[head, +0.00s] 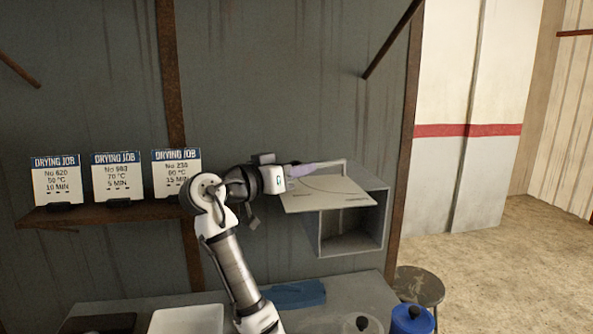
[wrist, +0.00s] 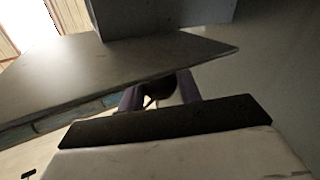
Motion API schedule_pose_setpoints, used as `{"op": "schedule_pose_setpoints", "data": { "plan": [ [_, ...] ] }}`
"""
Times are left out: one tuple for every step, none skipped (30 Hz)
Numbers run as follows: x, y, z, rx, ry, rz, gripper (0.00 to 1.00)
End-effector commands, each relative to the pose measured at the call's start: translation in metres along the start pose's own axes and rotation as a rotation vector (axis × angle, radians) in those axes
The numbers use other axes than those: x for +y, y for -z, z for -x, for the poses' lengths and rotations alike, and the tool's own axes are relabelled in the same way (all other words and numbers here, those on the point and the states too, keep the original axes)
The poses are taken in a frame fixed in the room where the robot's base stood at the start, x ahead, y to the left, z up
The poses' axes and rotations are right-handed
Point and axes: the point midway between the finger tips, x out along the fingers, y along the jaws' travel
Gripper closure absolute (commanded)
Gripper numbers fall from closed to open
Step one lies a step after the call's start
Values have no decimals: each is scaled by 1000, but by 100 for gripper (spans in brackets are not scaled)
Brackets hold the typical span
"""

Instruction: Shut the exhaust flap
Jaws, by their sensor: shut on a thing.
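The exhaust flap (head: 328,193) is a pale flat panel standing open at the front of a grey wall-mounted box (head: 327,244). It sticks out over the box's dark opening, which shows below it. In the wrist view the flap (wrist: 95,75) is a broad grey plate reaching across the upper left. The fingertips are partly hidden by the flap.
Several drying job cards (head: 116,178) stand on a rusty shelf (head: 110,213) at left. Below are a white tray (head: 187,320), a blue cloth (head: 296,294), a blue container (head: 410,321) and a round stool (head: 420,285). Floor at right is clear.

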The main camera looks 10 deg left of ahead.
Motion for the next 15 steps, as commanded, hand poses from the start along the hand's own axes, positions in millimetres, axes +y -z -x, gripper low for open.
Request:
{"op": "schedule_pose_setpoints", "data": {
  "plan": [
    [-4, 3, 0, -5, -23, 1, 100],
    [-6, 4, -1, -7, -38, 2, 100],
    [-8, 4, -1, -10, -54, 1, 100],
    [-9, 4, -1, -12, -65, 1, 100],
    [-10, 4, -2, -13, -73, 1, 100],
    [-11, 4, -2, -14, -82, 1, 100],
    [-12, 4, -2, -14, -87, 1, 100],
    [-12, 4, -2, -15, -90, 0, 100],
    [-12, 4, -2, -15, -93, -1, 100],
    [-12, 4, -2, -14, -95, -1, 100],
    [-11, 4, -2, -14, -95, -1, 100],
    [-11, 4, -2, -14, -95, -2, 100],
    [-11, 4, -2, -14, -95, -2, 100],
    [-11, 4, -2, -14, -95, -2, 100],
    [-11, 4, -2, -14, -95, -2, 100]
  ]
}}
